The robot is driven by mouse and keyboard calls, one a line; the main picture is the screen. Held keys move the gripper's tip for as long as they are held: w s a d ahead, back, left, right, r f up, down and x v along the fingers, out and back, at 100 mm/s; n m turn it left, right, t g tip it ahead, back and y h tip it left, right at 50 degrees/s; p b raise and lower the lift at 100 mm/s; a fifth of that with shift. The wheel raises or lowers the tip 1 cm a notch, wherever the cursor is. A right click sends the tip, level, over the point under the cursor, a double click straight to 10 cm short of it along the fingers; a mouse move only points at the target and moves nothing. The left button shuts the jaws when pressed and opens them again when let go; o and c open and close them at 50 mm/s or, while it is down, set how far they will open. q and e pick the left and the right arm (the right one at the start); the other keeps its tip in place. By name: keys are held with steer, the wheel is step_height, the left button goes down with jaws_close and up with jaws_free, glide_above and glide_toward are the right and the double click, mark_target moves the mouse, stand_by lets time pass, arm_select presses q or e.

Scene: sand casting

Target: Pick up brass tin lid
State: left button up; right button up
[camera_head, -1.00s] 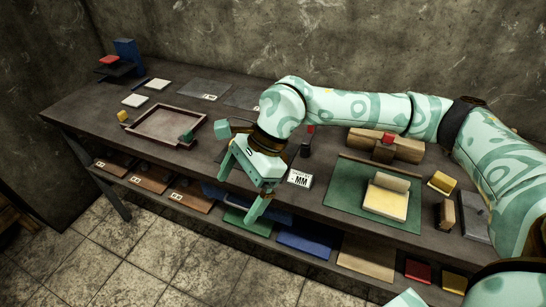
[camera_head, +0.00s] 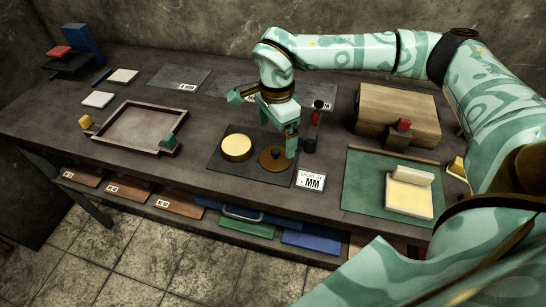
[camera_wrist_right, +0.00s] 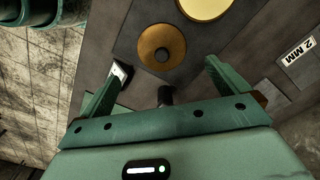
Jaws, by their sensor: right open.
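The brass tin lid (camera_head: 271,160), a round brown-gold disc with a dark knob, lies on a dark grey mat (camera_head: 240,168) beside a round yellow tin (camera_head: 236,148). My right gripper (camera_head: 279,132) is open and empty, pointing down just above and behind the lid. One finger overlaps the lid's right edge in the head view; I cannot tell whether they touch. In the right wrist view the lid (camera_wrist_right: 160,36) is ahead of and between the open fingertips (camera_wrist_right: 164,63), with the tin (camera_wrist_right: 205,6) partly cut off. My left gripper is not in view.
A dark upright tool with a red band (camera_head: 315,118) stands close right of the gripper. A wooden tray (camera_head: 112,143) is left; a green mat (camera_head: 362,201) and wooden blocks (camera_head: 375,107) are right.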

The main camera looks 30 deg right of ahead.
mark_target(276, 151)
step_height(276, 151, down, 3)
steer(key=shift+r, duration=0.2)
steer(key=shift+f+b, duration=0.4)
step_height(276, 151, down, 4)
steer(key=shift+w+f+b, duration=0.15)
steer(key=shift+b, duration=0.6)
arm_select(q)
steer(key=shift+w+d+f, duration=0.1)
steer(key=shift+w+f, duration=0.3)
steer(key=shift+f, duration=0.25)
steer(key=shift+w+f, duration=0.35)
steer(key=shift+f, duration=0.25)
arm_select(e)
steer(key=shift+c, duration=0.3)
steer(key=c, duration=1)
